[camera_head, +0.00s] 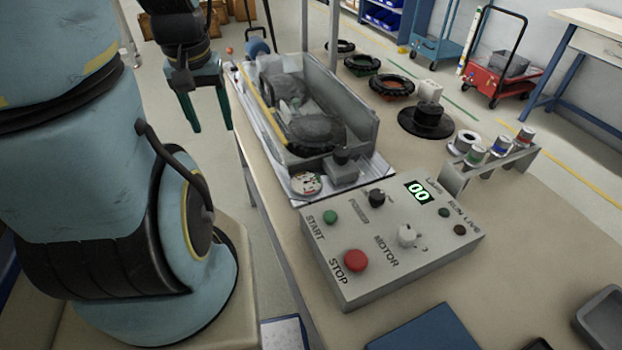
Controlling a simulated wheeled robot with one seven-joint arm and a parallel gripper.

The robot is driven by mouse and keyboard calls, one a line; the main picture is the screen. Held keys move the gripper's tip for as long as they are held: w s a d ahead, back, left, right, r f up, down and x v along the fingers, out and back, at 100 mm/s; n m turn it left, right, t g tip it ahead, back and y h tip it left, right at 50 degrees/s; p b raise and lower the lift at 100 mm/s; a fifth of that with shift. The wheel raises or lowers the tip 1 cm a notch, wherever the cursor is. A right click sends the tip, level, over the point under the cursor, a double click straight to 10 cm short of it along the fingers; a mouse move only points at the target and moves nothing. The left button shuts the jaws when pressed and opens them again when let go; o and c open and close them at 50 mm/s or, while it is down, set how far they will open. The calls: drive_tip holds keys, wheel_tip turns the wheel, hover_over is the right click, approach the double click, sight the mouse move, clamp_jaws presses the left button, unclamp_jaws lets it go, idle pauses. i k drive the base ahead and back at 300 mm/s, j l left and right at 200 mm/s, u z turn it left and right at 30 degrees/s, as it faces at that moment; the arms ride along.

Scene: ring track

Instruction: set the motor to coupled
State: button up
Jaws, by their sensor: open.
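The grey control box (432,254) sits on the near part of the bench. Its motor knob (407,235) is pale, beside the MOTOR label; the marks around it are too small to read. A black knob (376,197) sits further back on the panel. A green start button (330,217) and a red stop button (356,261) are on the left. The display (419,192) shows green digits, 00. My gripper (209,111) hangs open and empty, fingers down, left of the bench's far part, well away from the box.
A machine in a clear-sided grey housing (345,84) stands behind the box. Several dark rings (391,86), a black spool (425,122) and a rack of small cans (499,147) are on the right. A blue pad (428,332) and grey tray (604,318) lie in front.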

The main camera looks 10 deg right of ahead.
sight(255, 45)
drive_tip(key=i+j, duration=0.25)
drive_tip(key=i, duration=0.25)
drive_tip(key=i+j, duration=0.2)
drive_tip(key=i, duration=0.3)
drive_tip(key=i+j, duration=0.25)
drive_tip(key=i, duration=0.25)
drive_tip(key=i+j+z, duration=0.1)
drive_tip(key=i, duration=0.4)
drive_tip(key=i+j, duration=0.35)
drive_tip(key=i, duration=0.15)
drive_tip(key=i+j, duration=0.3)
drive_tip(key=i, duration=0.2)
